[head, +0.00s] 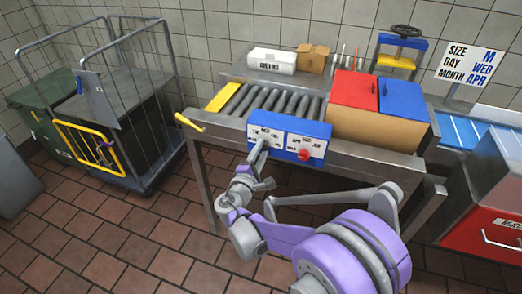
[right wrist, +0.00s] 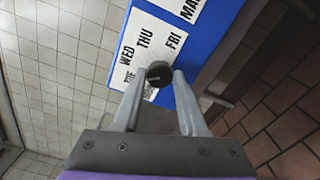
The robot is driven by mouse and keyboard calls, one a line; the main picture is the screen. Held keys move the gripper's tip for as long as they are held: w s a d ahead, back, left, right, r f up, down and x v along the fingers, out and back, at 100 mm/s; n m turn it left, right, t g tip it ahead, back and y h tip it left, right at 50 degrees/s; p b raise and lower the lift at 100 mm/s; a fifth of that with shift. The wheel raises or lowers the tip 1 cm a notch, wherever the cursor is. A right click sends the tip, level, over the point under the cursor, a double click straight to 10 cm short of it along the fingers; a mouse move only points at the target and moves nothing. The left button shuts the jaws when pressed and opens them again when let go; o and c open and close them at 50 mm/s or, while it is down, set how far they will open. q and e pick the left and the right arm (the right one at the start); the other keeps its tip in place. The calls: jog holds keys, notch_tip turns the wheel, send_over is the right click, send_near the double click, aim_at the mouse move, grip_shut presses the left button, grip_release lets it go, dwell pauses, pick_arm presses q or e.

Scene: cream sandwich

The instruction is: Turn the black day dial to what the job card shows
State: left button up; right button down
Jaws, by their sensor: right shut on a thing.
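The job card (head: 468,64) stands at the back right in the head view and reads SIZE M, DAY WED, MONTH APR. A blue panel (head: 287,148) on the front of the metal table carries two white plates. My right gripper (head: 259,150) is at the left plate and covers the dial there. In the right wrist view the black day dial (right wrist: 159,72) sits between its fingertips, which are shut on it. TUE, WED, THU and FRI show on the plate (right wrist: 150,38) around the dial. I cannot tell which day its pointer marks. My left gripper is out of view.
A red dial (head: 304,154) is on the right plate, close to my gripper. Behind the panel are rollers (head: 270,102) and a box with red and blue lids (head: 375,125). A wheeled cage cart (head: 120,100) stands at left, with open tiled floor before it.

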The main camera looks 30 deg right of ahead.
jog(key=m+p, duration=0.1)
jog(key=m, duration=0.4)
jog(key=shift+f+m, duration=0.1)
jog(key=shift+m, duration=0.2)
dwell(0.5)
jog(key=shift+c, duration=2.2)
grip_release()
jog(key=shift+s+a, duration=0.1)
jog(key=v, duration=1)
jog(key=shift+s+a, duration=0.15)
jog(key=shift+s, duration=0.1)
